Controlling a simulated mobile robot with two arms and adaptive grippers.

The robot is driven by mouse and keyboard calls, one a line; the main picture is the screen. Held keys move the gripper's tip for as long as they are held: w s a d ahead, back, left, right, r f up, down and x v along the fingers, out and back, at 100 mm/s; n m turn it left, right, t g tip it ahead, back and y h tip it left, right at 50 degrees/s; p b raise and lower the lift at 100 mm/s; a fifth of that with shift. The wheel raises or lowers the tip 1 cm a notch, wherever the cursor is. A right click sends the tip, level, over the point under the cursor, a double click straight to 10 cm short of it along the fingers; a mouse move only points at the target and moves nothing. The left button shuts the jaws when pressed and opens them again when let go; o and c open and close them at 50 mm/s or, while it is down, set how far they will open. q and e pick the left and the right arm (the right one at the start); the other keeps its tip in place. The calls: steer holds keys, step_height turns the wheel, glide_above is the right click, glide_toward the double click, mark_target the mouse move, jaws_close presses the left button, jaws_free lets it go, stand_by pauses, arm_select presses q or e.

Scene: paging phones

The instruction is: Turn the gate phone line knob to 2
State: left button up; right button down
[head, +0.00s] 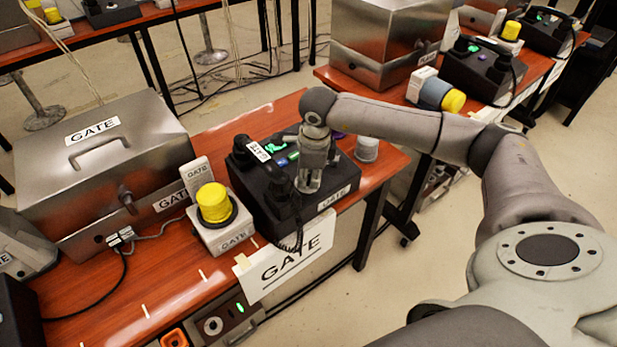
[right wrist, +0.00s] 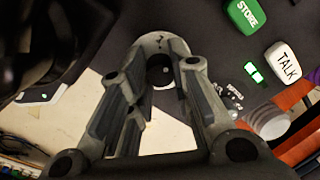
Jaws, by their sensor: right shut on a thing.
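The gate phone (head: 335,199), a black box with a GATE label on its front, sits on the red-brown table. My right gripper (head: 309,185) points down onto its top panel. In the right wrist view my right gripper (right wrist: 163,62) is shut around a dark round knob (right wrist: 159,76), with a pale mark on it. The knob is hidden by the gripper in the head view, and its setting cannot be read. A small green lit display (right wrist: 255,75) is beside the gripper; its digit is unclear. My left gripper is not in view.
A yellow-topped button box (head: 222,238) and a metal GATE case (head: 95,165) stand left of the phone. The phone's green STORE button (right wrist: 250,18) and white TALK button (right wrist: 284,62) are near my fingers. A grey cylinder (head: 367,149) stands just right of the phone.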

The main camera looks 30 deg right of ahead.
steer(key=shift+m, duration=0.6)
steer(key=c, duration=1.3)
jaws_free()
steer(key=shift+o, duration=0.2)
steer(key=shift+r, duration=0.15)
step_height(320, 180, up, 12)
steer(key=s, duration=0.2)
steer(key=shift+f, duration=0.2)
steer(key=shift+f, duration=0.1)
